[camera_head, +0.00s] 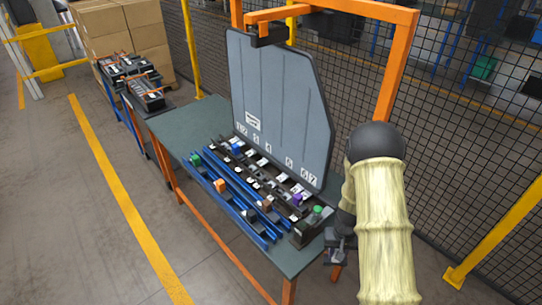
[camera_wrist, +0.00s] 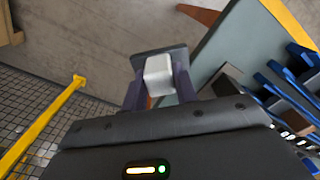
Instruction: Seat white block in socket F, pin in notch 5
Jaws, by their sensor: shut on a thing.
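My gripper (camera_wrist: 160,88) is shut on the white block (camera_wrist: 158,74), which shows between its two fingers in the wrist view. In the head view my gripper (camera_head: 337,250) is beside the right end of the table, and I cannot make out the block there. The row of sockets (camera_head: 262,172) runs along the table at the foot of the grey panel, with small labels above. Socket F and its notches are too small to tell apart. Any pin on the white block is not visible.
The green-topped table (camera_head: 185,125) carries blue rails (camera_head: 232,197) with several coloured blocks, among them an orange block (camera_head: 220,186). The tall grey door panel (camera_head: 280,100) stands behind the sockets. An orange frame post (camera_head: 392,75) and mesh fence (camera_head: 450,130) stand near my arm.

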